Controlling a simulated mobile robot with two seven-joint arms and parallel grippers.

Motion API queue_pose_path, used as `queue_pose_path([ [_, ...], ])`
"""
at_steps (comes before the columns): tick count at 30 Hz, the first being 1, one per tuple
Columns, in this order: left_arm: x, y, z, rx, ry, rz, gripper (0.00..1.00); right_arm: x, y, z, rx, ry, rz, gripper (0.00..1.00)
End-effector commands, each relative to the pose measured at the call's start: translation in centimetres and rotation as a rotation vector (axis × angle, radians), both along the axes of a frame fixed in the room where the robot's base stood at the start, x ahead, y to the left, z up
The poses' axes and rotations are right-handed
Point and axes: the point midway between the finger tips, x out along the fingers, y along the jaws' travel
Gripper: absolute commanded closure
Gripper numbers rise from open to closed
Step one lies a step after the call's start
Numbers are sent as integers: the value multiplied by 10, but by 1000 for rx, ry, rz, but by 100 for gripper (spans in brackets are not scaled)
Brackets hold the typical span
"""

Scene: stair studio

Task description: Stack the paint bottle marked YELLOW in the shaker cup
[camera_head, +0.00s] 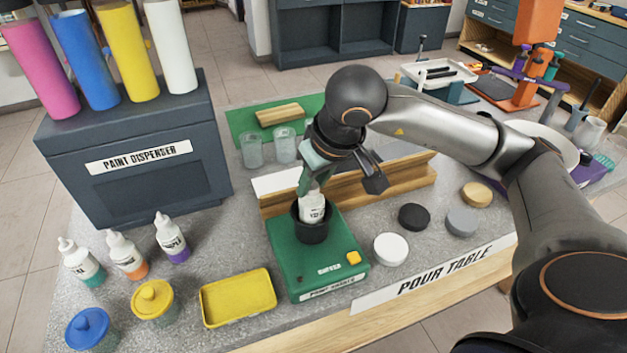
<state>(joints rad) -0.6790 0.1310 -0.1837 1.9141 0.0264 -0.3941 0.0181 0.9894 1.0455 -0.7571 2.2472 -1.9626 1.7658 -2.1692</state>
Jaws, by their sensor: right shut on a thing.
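My right gripper (318,184) reaches down from the right over the black shaker cup (312,234). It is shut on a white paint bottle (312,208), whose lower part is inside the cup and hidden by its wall. The bottle's label is too small to read, and its top is hidden by the gripper. It looks close to upright. The cup stands on the green paint shaker (290,276), which has a yellow button (353,257). My left gripper is not in view.
Several nozzle bottles, including an orange-based one (127,255), stand at the left before the paint dispenser (140,157). A yellow tray (238,300) lies left of the shaker. White (391,249), black (413,217) and grey (461,222) discs lie to its right. A wooden rail (405,176) runs behind.

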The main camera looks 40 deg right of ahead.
Motion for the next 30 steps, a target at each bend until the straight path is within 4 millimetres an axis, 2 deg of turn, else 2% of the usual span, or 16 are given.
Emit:
queue_pose_path([
  [6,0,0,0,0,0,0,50,0,0,0,0,-2,0,100],
  [13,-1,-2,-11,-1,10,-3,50,0,0,-8,0,-3,-1,100],
  [14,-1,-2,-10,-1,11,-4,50,0,0,-7,-1,-2,-1,66],
  [21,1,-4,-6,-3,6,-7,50,0,0,-6,-1,-1,-1,39],
  [30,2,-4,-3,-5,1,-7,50,0,0,-4,0,-1,-1,37],
])
